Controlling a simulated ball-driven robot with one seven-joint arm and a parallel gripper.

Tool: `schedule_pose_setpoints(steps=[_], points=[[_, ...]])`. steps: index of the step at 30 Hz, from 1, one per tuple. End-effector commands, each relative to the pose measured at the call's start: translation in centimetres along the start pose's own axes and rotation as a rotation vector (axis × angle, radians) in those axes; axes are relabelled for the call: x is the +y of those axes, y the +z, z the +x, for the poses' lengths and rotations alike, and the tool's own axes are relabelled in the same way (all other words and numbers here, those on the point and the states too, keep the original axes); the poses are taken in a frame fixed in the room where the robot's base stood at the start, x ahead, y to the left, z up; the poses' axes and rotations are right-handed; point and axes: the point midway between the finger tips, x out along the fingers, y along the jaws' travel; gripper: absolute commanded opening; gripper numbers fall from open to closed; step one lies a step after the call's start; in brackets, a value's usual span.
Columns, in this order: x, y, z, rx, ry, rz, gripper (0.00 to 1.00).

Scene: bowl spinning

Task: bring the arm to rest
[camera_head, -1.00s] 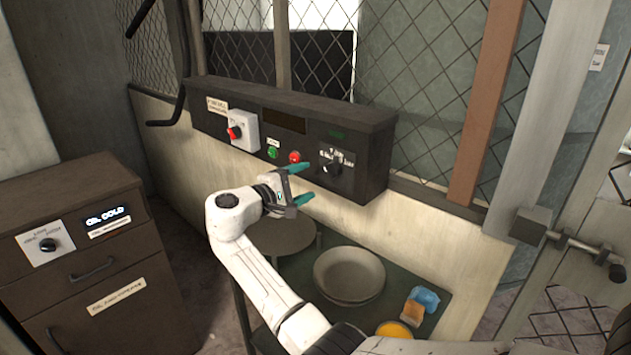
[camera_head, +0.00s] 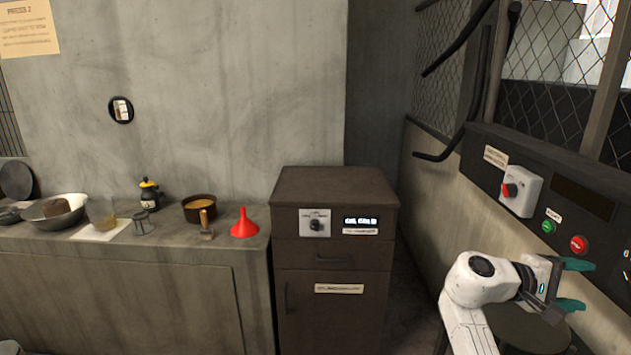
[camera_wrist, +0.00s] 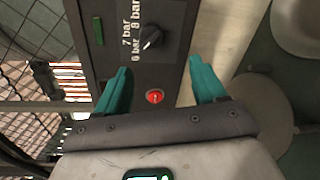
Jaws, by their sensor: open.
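My gripper (camera_head: 572,285) is at the lower right of the head view, at the end of my white arm. Its two teal fingers are apart with nothing between them. It is in front of the dark control panel (camera_head: 540,235). In the wrist view the open fingers (camera_wrist: 160,90) frame a red button (camera_wrist: 155,97) on that panel, with a black pressure knob (camera_wrist: 150,38) beyond it. I cannot tell the exact gap between the fingers and the panel.
A brown cabinet (camera_head: 333,190) with a knob stands mid-view. A counter (camera_head: 150,270) at left holds a bowl (camera_head: 55,212), a pan (camera_head: 199,208) and a red funnel (camera_head: 244,224). Black bent pipes (camera_head: 470,45) stick out by the mesh.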

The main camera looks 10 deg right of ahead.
Motion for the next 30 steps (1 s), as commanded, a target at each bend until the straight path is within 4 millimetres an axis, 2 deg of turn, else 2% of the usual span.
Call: schedule_pose_setpoints(steps=[5, 6, 8, 12, 18, 21, 24, 27, 30], points=[[-9.2, 1.1, -1.5, 0.115, -0.197, 0.063, 0.7], [-11.8, 1.6, -2.1, 0.145, -0.259, 0.081, 0.7], [-15.4, 2.5, -3.0, 0.189, -0.353, 0.108, 0.7], [-23.1, 5.2, -5.5, 0.273, -0.572, 0.157, 0.7], [-31.9, 10.7, -10.0, 0.358, -0.885, 0.19, 0.7], [-35.1, 14.1, -12.4, 0.386, -1.039, 0.19, 0.7], [-37.3, 17.6, -14.6, 0.404, -1.178, 0.178, 0.7], [-38.5, 20.5, -16.5, 0.414, -1.287, 0.164, 0.7], [-39.0, 22.6, -17.8, 0.418, -1.361, 0.149, 0.7]])
